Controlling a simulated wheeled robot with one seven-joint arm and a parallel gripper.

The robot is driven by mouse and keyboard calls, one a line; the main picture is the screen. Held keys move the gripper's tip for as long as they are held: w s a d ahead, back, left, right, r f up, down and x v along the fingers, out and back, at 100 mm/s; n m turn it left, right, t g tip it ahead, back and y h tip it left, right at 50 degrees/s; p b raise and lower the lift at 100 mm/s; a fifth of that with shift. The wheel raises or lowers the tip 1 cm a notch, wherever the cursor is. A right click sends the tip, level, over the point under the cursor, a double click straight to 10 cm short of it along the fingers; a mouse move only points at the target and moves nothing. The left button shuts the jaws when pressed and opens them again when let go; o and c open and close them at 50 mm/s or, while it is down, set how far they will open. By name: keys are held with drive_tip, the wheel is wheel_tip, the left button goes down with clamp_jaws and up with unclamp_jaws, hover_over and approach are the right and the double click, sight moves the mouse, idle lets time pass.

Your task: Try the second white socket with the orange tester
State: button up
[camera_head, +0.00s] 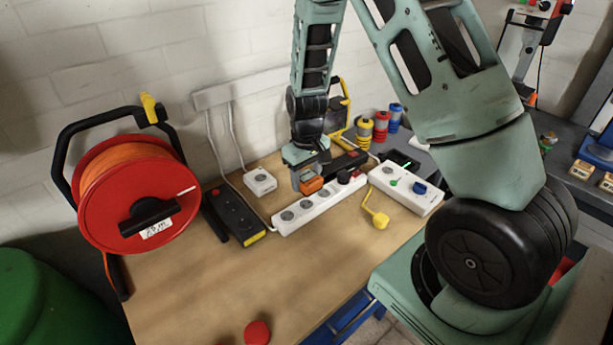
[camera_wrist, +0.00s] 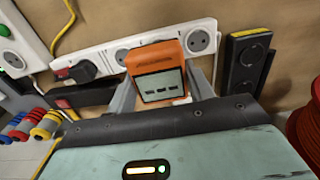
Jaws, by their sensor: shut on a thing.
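My gripper (camera_head: 306,178) is shut on the orange tester (camera_head: 313,186), over the far side of the white power strip (camera_head: 296,217). In the wrist view the tester (camera_wrist: 155,58) sits between the two fingers, its screen facing the camera and showing dark dashes. Behind it, the white strip (camera_wrist: 105,50) shows round grey sockets on both sides. The tester hides part of the strip there. I cannot tell whether its prongs are in a socket. A black plug (camera_head: 345,176) sits in the strip near its red switch end.
A black strip (camera_head: 236,216), a white socket box (camera_head: 261,182) and a red cable reel (camera_head: 130,195) stand left. The front tabletop is mostly clear.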

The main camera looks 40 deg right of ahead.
sight(306, 203)
drive_tip(key=shift+f+b, duration=2)
drive_tip(key=shift+f, duration=0.75)
drive_tip(key=shift+f+b, duration=0.35)
drive_tip(key=shift+f, duration=0.2)
drive_tip(key=o, duration=1.5)
wheel_tip(306, 203, up, 17)
drive_tip(key=b, duration=0.1)
drive_tip(key=shift+r+b, duration=0.2)
drive_tip(key=shift+b, duration=0.15)
